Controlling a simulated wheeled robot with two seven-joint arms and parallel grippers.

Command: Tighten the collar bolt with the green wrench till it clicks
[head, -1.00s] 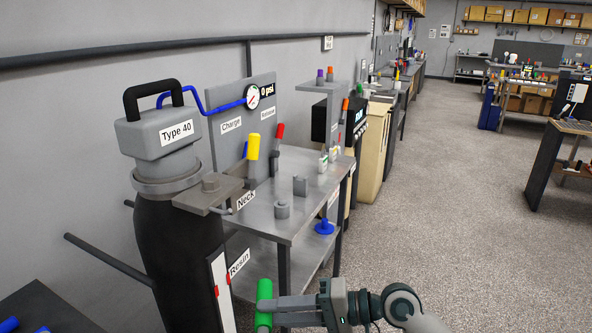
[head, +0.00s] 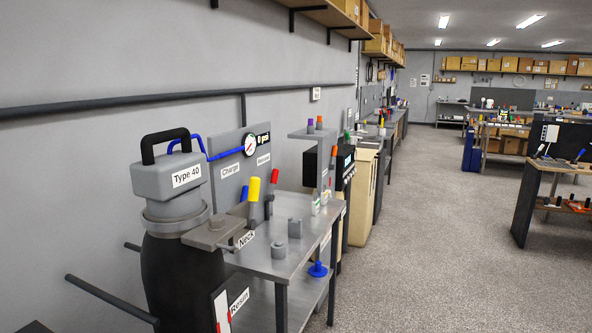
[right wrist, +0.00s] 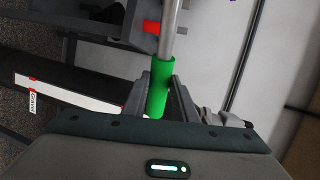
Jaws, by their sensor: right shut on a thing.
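The green wrench (right wrist: 158,98) has a green handle and a grey shaft that runs out of the top of the right wrist view. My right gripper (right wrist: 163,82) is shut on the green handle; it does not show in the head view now. The wrench's far end is out of sight. A grey collar (head: 174,215) is around the neck of the black cylinder (head: 178,275) at the left. My left gripper is in neither view.
A metal bench (head: 262,263) stands right of the cylinder, with small grey blocks and a gauge panel (head: 228,143) behind. Yellow (head: 253,189) and red (head: 274,179) handles rise near it. A dark bar (head: 108,298) sticks out at lower left. Open floor (head: 430,220) lies to the right.

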